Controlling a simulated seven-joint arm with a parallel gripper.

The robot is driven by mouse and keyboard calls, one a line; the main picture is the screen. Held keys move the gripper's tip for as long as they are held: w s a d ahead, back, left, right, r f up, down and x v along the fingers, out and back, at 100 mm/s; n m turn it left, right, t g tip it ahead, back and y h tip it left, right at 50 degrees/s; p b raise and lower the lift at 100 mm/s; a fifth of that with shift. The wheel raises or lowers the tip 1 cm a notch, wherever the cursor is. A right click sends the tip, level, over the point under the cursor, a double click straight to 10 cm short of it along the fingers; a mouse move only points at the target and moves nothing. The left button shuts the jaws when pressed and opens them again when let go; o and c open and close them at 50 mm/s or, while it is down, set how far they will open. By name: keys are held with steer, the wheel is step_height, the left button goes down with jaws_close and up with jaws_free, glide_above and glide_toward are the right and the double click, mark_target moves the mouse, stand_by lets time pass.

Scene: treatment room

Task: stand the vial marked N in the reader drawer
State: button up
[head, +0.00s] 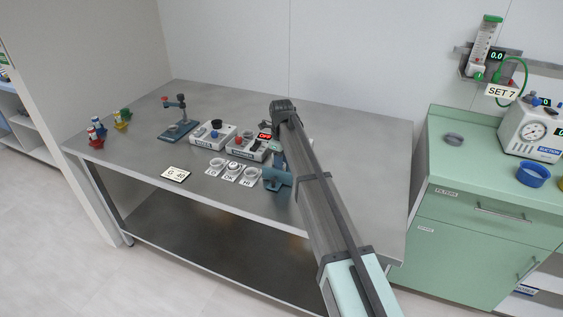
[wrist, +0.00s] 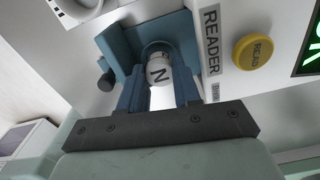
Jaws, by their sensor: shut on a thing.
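The vial marked N (wrist: 158,76) is white and round-ended, with a black letter N. In the wrist view it sits between the two dark blue fingers of my gripper (wrist: 159,92), which is shut on it. The blue reader drawer (wrist: 120,44) is just beyond it. The vial lines up with a round opening in the drawer; I cannot tell how deep it sits or whether it touches the bottom. The READER label (wrist: 211,42) is right beside the drawer. In the head view my arm hides much of this area, and I cannot pick out the vial.
A yellow READ button (wrist: 253,51) and a green-lit screen are right of the drawer. On the steel table (head: 360,150), cups marked LO, OK and HI (head: 233,168) stand left of my arm. Two control boxes, a blue stand (head: 180,130) and several coloured vials (head: 97,135) are farther left.

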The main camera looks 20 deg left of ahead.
steer(key=shift+f, duration=0.6)
steer(key=o, duration=0.7)
steer(key=shift+r, duration=5.5)
